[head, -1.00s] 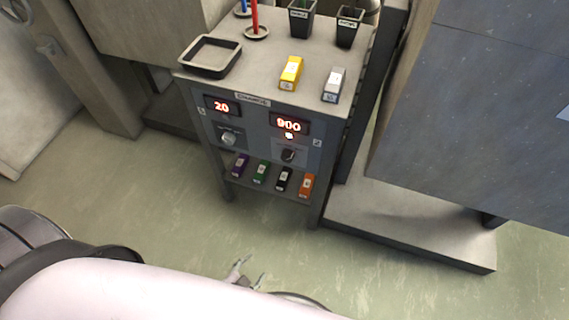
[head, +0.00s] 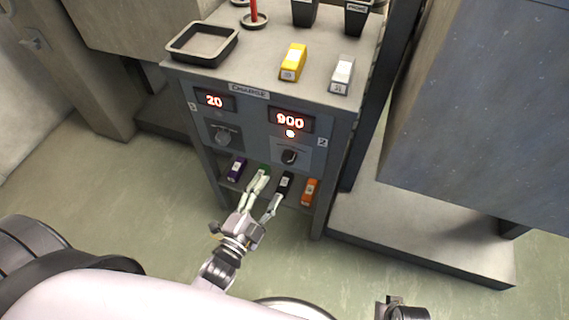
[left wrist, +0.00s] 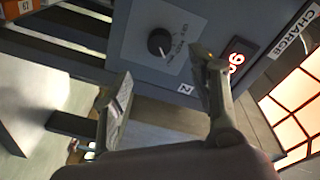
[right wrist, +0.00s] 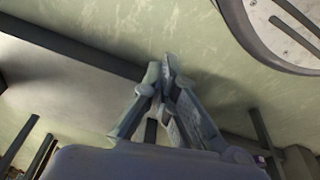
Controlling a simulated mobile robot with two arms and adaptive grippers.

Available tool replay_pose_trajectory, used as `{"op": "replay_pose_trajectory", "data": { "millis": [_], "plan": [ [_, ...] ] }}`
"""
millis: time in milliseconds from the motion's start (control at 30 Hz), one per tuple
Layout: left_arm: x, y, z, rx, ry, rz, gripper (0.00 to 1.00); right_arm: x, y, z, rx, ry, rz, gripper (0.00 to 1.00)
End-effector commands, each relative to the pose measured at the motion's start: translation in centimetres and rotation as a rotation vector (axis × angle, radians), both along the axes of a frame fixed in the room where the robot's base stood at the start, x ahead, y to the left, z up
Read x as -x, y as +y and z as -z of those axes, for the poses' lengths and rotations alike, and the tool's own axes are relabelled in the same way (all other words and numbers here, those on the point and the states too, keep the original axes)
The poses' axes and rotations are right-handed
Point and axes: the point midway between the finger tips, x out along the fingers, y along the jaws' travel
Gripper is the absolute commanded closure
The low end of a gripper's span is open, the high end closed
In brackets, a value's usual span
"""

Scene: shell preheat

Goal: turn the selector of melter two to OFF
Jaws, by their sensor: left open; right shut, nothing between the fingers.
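Melter two's selector is a dark round knob (head: 289,157) on the right half of the cabinet front, beside the label 2. Above it the display (head: 290,120) reads 900 with a lit red light under it. The left wrist view also shows the knob (left wrist: 160,42), with a pale pointer mark; its setting is too small to read. My left gripper (head: 268,192) is open and empty, in front of the lower shelf, below and left of the knob and apart from it. My right gripper (right wrist: 164,72) is shut and empty, low over the floor, away from the cabinet.
Melter one's knob (head: 222,136) and display (head: 215,101) reading 20 are on the left half. The shelf below holds purple (head: 236,169), green, black (head: 284,184) and orange (head: 310,192) blocks. A tray (head: 203,45) and yellow block (head: 293,62) stand on top. A grey plinth (head: 420,235) lies right.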

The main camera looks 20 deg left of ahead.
Motion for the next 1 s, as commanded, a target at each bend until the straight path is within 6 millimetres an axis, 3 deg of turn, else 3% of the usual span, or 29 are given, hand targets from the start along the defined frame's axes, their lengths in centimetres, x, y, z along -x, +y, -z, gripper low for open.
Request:
{"op": "replay_pose_trajectory", "data": {
  "millis": [200,433,600,900,1000],
  "plan": [
    [-4.9,-0.8,0.0,0.0,-0.003,0.001,0.46,-0.3,0.1,-1.1,-0.001,-0.007,0.001,1.0],
    [-8.6,-1.4,0.1,0.001,0.0,0.001,0.46,-0.7,0.1,-2.4,-0.002,-0.014,0.002,1.0],
    [-9.8,-1.6,0.1,0.001,0.002,0.0,0.46,-0.9,0.2,-3.1,-0.003,-0.02,0.003,1.0],
    [-10.0,-1.6,0.1,0.002,0.002,0.0,0.46,-0.9,0.1,-3.3,-0.002,-0.018,0.003,1.0],
    [-10.0,-1.6,0.1,0.002,0.002,0.0,0.53,-0.8,0.1,-3.2,-0.002,-0.017,0.004,1.0]
  ]
}}
